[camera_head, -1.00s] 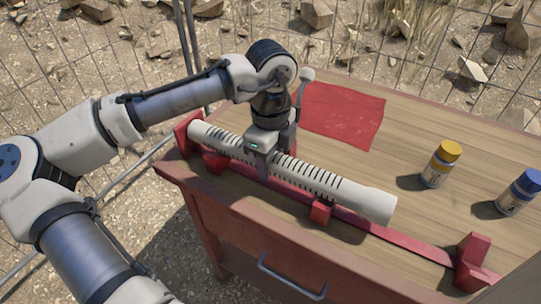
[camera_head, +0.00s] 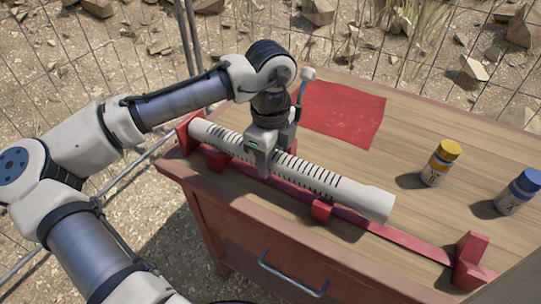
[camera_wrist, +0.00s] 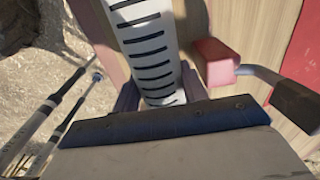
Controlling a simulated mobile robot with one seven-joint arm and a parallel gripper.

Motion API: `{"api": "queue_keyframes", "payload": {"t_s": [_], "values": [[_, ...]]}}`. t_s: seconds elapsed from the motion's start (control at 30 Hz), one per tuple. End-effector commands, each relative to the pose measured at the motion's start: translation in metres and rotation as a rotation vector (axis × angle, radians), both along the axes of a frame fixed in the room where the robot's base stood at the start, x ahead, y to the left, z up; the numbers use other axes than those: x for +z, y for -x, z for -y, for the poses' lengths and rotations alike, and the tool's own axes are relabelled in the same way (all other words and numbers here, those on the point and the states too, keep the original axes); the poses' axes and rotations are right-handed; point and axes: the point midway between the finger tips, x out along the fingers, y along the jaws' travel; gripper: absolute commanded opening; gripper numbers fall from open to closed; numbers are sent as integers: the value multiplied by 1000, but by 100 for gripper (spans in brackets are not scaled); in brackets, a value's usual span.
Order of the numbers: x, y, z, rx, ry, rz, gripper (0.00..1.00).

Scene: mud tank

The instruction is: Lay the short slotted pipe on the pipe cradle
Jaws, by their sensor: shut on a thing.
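The short slotted pipe (camera_head: 325,180) is white with dark slots and plain ends. It lies lengthwise along the red pipe cradle (camera_head: 405,241) near the table's front edge. Its left end is close to the cradle's left end block, and its right end reaches past a small red support (camera_head: 321,212). I cannot tell whether it rests on the supports or hangs just above them. My gripper (camera_head: 265,165) points down and is shut on the pipe left of its middle. In the wrist view, the pipe (camera_wrist: 150,50) runs between my two fingers (camera_wrist: 160,92).
The wooden tabletop (camera_head: 380,120) carries a red cloth (camera_head: 340,112) behind my gripper. A yellow-capped bottle (camera_head: 440,163) and a blue-capped bottle (camera_head: 518,192) stand at the right. A wire fence is behind the table. The cradle's right end block (camera_head: 471,262) stands clear of the pipe.

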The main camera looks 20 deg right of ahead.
Motion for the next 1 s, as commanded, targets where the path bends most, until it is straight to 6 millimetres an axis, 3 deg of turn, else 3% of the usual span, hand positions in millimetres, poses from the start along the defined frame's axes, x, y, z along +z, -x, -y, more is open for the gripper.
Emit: {"api": "queue_keyframes", "payload": {"t_s": [0.73,0.77,0.93,1.0], "values": [[-10,0,0,0,0,0,10],[-10,0,0,0,0,0,46],[-10,0,0,0,0,0,68],[-10,0,0,0,0,0,68]]}}
